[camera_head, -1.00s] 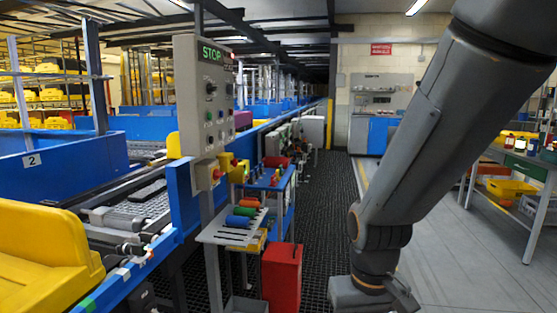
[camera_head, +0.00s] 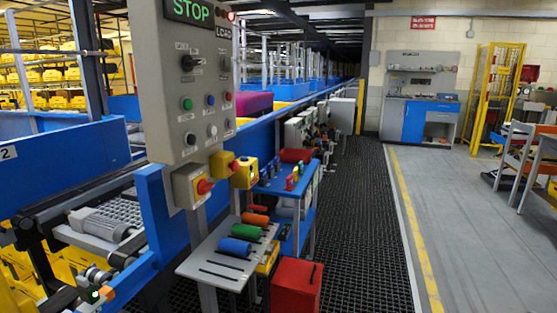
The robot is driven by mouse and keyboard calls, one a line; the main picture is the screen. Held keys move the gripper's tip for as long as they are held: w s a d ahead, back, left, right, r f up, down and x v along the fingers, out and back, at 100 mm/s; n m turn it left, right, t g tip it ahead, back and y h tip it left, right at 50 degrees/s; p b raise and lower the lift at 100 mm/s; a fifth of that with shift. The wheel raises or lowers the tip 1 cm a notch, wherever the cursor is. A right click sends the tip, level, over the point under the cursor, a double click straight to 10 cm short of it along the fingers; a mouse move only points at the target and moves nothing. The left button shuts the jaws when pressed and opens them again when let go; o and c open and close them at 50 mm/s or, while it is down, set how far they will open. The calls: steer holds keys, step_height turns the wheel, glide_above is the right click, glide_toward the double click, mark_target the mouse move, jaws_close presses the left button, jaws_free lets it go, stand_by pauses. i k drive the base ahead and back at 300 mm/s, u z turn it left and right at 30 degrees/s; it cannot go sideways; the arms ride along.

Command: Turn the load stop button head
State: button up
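A grey control panel (camera_head: 150,80) stands at the left, with a lit green STOP display (camera_head: 188,11) and a LOAD label at its upper right edge. Its face carries a black selector knob (camera_head: 190,63) and several small round buttons. Below it is a grey box with a yellow face and a red head (camera_head: 205,187). To its right is a yellow box (camera_head: 244,175) with a yellow part and a small red spot. I cannot tell for sure which of these is the load stop button head. My gripper and arm are not in view.
A grey shelf (camera_head: 212,262) with coloured cylinders juts out below the boxes. A red bin (camera_head: 296,288) stands on the dark grating beside it. A blue conveyor frame (camera_head: 160,225) runs along the left. The aisle floor (camera_head: 375,230) to the right is clear.

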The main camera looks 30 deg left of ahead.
mark_target(234, 165)
steer(key=u, duration=0.1)
steer(key=i, duration=0.75)
steer(key=u, duration=1)
steer(key=i, duration=0.6)
steer(key=u, duration=0.55)
